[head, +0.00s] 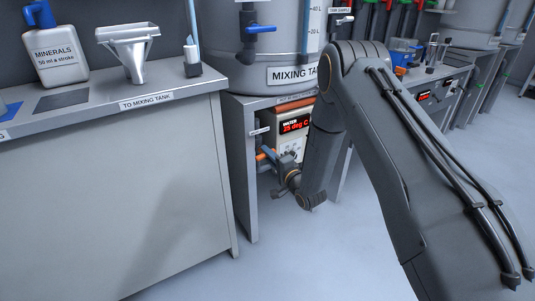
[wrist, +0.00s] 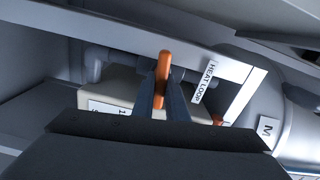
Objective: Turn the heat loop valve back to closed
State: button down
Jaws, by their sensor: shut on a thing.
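The heat loop valve shows in the wrist view as an orange lever (wrist: 164,63) beside a tag reading HEAT LOOP (wrist: 204,81). My gripper (wrist: 164,92) is shut on the lever, with one finger on each side of it. In the head view my gripper (head: 268,157) reaches under the mixing tank, in front of the heater. A bit of the orange lever (head: 261,156) shows at its fingertips.
The heater (head: 293,131) with a red display stands in the opening under the mixing tank (head: 281,48). The stand's side panel (head: 241,170) is close to the left of my gripper. A counter (head: 110,111) with a minerals jug and funnel is farther left. The floor in front is clear.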

jog(key=shift+f+m, duration=0.1)
jog(key=shift+m, duration=0.4)
jog(key=c, duration=1.8)
grip_release()
jog(key=shift+o, duration=0.2)
jog(key=v, duration=0.8)
jog(key=shift+p, duration=0.45)
jog(key=shift+w, duration=0.1)
